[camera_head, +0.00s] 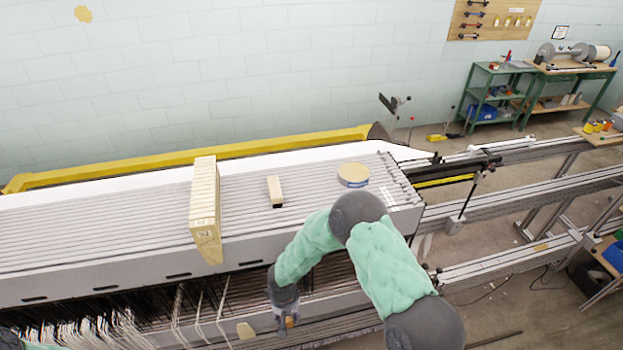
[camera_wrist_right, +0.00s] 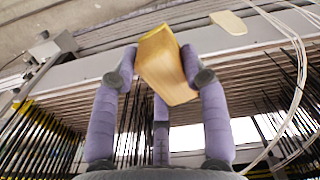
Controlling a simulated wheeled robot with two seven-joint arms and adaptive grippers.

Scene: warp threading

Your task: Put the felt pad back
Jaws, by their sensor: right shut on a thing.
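My right gripper (camera_head: 287,318) is low at the front of the loom, beside the hanging threads. In the right wrist view its fingers (camera_wrist_right: 160,75) are shut on a thick tan block (camera_wrist_right: 168,65) with a paler side face. I cannot tell for sure whether this block is the felt pad. A thin pale piece with rounded corners (camera_wrist_right: 229,22) lies on the grey beam in the wrist view, apart from the gripper. It also shows in the head view (camera_head: 245,330). My left gripper is not in view; only a bit of its arm shows at the lower left.
On the loom's ribbed top are a long cream box (camera_head: 205,205), a small block with a dark end (camera_head: 275,188) and a round tin (camera_head: 353,175). White threads (camera_wrist_right: 285,95) hang close to the gripper's right. Dark heddle rods (camera_wrist_right: 45,125) stand on both sides.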

